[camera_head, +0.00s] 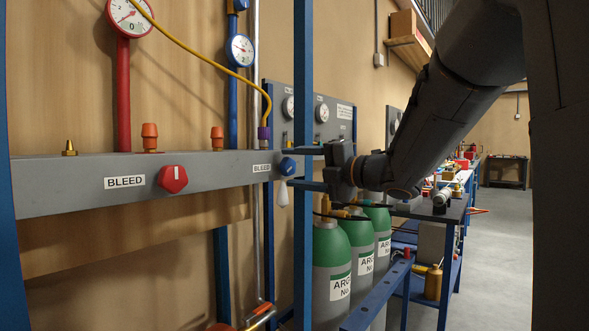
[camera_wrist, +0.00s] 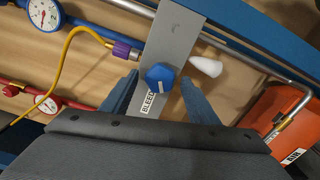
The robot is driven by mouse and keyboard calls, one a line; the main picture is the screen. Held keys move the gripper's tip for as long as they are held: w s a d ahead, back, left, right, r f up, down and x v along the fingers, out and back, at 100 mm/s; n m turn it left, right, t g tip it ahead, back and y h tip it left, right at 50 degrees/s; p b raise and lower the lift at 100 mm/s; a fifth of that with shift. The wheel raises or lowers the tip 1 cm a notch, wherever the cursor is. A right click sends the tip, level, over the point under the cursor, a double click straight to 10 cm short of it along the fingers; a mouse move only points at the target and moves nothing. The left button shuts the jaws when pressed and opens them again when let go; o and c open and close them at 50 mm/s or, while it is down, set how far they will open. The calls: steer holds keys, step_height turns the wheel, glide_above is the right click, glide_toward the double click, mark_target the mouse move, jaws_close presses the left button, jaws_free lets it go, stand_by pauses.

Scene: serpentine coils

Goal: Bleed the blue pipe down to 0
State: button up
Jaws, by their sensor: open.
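The blue bleed knob (camera_head: 287,166) is at the right end of the grey panel beside a BLEED label (camera_head: 262,168). It also shows in the wrist view (camera_wrist: 160,77), with a pale mark on its face. My gripper (camera_head: 306,168) is open, its fingers pointing at the panel, one on each side of the knob; contact cannot be told. In the wrist view, the knob lies between the fingers (camera_wrist: 158,95). The blue pipe (camera_head: 233,112) rises behind the panel to a white-faced blue gauge (camera_head: 239,50); its reading is too small to tell.
A red knob (camera_head: 173,179) is left on the same panel (camera_head: 60,200). A yellow hose (camera_head: 190,48) runs to a purple fitting (camera_head: 264,133). A blue upright (camera_head: 303,70) stands close by my gripper. Green-topped argon cylinders (camera_head: 330,250) stand below; a white bulb (camera_head: 282,193) hangs under the knob.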

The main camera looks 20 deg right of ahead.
steer(key=v, duration=0.7)
steer(key=shift+s+d, duration=0.1)
